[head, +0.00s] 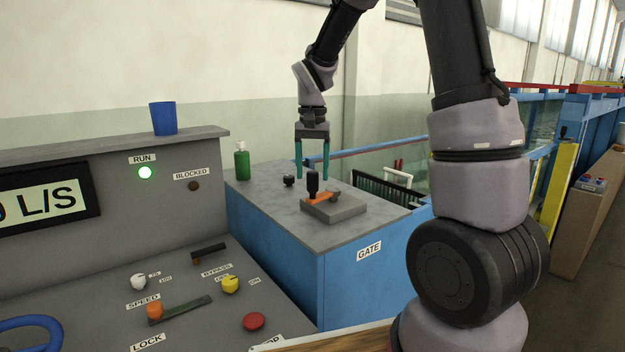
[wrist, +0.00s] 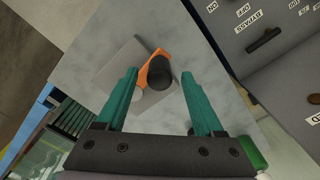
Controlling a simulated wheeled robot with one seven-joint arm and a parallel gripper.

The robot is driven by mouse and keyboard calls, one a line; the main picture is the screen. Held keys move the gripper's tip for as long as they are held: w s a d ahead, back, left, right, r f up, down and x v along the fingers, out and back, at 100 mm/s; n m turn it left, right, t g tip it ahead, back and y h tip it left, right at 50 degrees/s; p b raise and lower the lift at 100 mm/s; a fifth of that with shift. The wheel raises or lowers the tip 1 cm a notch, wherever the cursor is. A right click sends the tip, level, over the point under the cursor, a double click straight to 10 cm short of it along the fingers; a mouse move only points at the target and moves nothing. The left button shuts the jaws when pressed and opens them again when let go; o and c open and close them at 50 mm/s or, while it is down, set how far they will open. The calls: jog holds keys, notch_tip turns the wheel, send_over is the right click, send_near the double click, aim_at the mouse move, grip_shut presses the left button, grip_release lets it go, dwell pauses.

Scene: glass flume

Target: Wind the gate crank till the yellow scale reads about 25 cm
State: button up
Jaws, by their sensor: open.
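The gate crank has an orange arm (head: 318,197) and an upright black handle (head: 313,183). It sits on a grey block (head: 345,209) on top of the blue cabinet labelled GATE. My gripper (head: 312,174) is open and points down, with its teal fingers above and around the handle's position. In the wrist view the black handle (wrist: 160,84) shows between the two fingers, with the orange arm (wrist: 156,62) beyond it. I cannot tell whether the fingers touch the handle. A tall yellow board (head: 560,188) at the right may be the scale; no reading is legible.
A green bottle (head: 242,162) and a small black knob (head: 289,181) stand on the cabinet top near the crank. A blue cup (head: 163,118) stands on the console ledge at left. Glass flume walls lie behind.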

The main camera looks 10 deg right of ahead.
jog(key=shift+f, duration=1.35)
grip_shut()
dwell(0.4)
